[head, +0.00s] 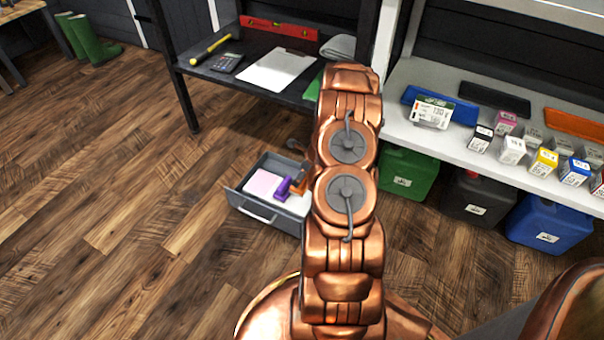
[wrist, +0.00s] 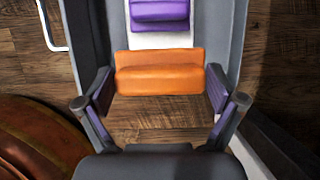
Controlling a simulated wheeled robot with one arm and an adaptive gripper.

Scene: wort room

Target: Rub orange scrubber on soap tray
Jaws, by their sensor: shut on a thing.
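The orange scrubber (wrist: 160,80) is a block between the two fingertips of my gripper (wrist: 160,92), which is shut on it. A small part of the scrubber shows in the head view (head: 300,187), beside my arm, which hides most of the gripper. A purple block (wrist: 160,12) lies just beyond the scrubber on a pale flat surface (wrist: 150,41); the block also shows in the head view (head: 283,187). I cannot tell for sure whether this pale surface is the soap tray, or whether the scrubber touches it.
A grey open drawer (head: 246,207) with a light handle surrounds these things, and its walls rise on both sides of my gripper. A dark desk (head: 215,77) and a white shelf (head: 410,82) with boxes stand behind.

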